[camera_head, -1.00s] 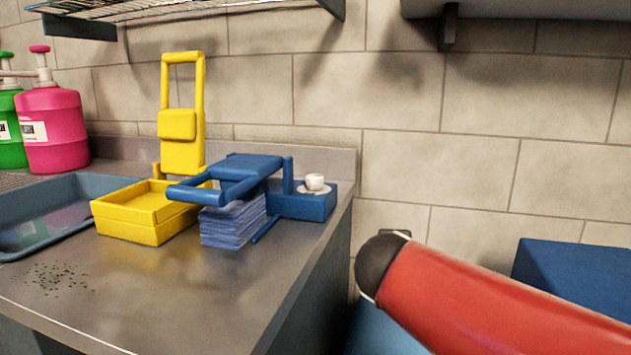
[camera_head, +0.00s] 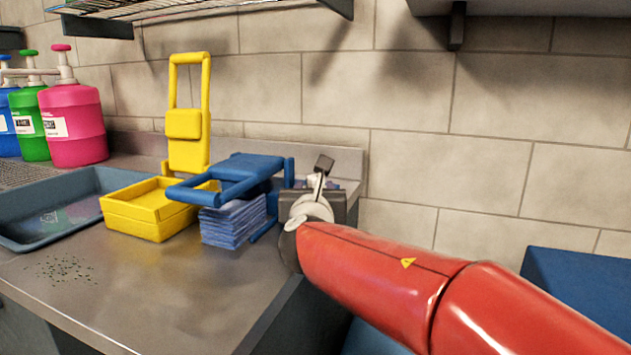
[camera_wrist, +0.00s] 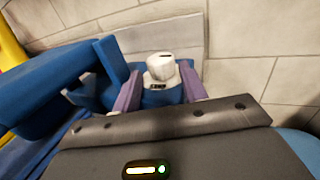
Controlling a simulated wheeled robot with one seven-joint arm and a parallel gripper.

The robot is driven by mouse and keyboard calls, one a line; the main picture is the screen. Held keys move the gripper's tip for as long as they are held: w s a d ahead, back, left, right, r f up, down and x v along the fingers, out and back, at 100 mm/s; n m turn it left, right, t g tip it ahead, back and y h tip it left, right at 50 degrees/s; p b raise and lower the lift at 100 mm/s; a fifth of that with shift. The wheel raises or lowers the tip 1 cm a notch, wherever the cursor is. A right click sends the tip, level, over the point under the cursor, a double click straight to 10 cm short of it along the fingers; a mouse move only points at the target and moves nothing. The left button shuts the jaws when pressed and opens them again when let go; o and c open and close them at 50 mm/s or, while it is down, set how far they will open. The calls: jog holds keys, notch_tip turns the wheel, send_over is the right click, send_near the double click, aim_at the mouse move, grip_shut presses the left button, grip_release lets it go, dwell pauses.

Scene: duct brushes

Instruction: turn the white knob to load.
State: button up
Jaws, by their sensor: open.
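The white knob (camera_wrist: 161,66) shows in the wrist view, on a round white dial base with a small dark label, on the blue device (camera_wrist: 95,72). A dark line marks the knob's top. My gripper (camera_wrist: 161,88) is open, its two purplish fingers apart on the left and right of the knob's base. I cannot tell whether they touch it. In the head view my gripper (camera_head: 320,178) is at the right end of the blue device (camera_head: 250,165) and hides most of the knob and its blue box.
A stack of blue sheets (camera_head: 233,222) sits under the blue frame. A yellow device (camera_head: 146,222) with an upright handle stands left of it. A grey-blue tray (camera_head: 50,240) and pump bottles (camera_head: 72,125) are farther left. The tiled wall (camera_head: 440,130) is close behind. The front counter is mostly clear.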

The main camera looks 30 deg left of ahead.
aim_at(315, 185)
jog(key=shift+x, duration=1.65)
jog(key=shift+c, duration=0.4)
jog(key=c, duration=0.6)
jog(key=shift+d+f, duration=0.1)
jog(key=shift+y+b, duration=0.3)
jog(key=shift+b, duration=0.15)
